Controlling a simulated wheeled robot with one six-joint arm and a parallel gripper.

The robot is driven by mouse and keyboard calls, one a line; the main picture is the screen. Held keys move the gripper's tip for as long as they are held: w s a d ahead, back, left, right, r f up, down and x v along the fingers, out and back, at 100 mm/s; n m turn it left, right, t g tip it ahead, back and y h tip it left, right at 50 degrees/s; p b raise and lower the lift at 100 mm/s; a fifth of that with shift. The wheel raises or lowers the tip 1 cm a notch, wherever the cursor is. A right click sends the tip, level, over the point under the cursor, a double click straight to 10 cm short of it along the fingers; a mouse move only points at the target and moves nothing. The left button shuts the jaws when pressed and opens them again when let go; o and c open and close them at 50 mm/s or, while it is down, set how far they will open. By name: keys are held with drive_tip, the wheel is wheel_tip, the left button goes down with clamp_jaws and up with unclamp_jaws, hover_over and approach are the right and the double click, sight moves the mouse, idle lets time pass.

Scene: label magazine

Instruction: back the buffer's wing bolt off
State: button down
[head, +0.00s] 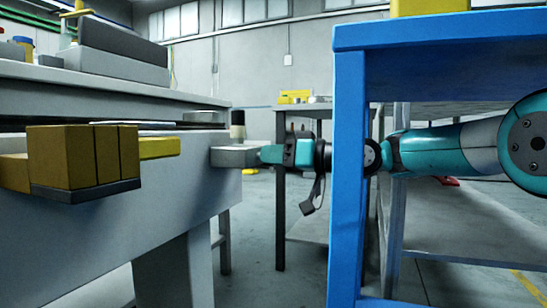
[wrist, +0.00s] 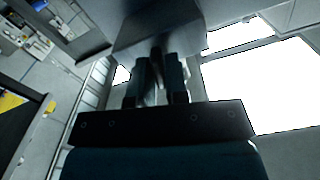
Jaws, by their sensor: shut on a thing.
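My gripper (head: 264,155) reaches in from the right, level, to a grey block (head: 233,157) on the bench's right end, which looks like the buffer. In the wrist view the two dark fingers of my gripper (wrist: 157,68) are close together just before the same grey block (wrist: 150,32). They are shut on a small dark part (wrist: 157,52) at the block's face, which appears to be the wing bolt. Its wings are mostly hidden between the fingers, and its turn angle cannot be told. In the head view the bolt is hidden.
A dark and cream cylinder (head: 238,124) stands above the block. Yellow blocks (head: 82,156) sit on a grey ledge at the left bench (head: 60,220). A blue table frame (head: 347,190) stands close in front of my arm. A grey shelf unit (head: 305,225) stands behind.

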drive_tip(key=n, duration=0.2)
drive_tip(key=shift+n, duration=0.3)
drive_tip(key=c, duration=1.2)
unclamp_jaws()
drive_tip(key=shift+b, duration=0.3)
drive_tip(key=b+v, duration=0.5)
drive_tip(key=v, duration=1.2)
drive_tip(key=shift+d, duration=0.2)
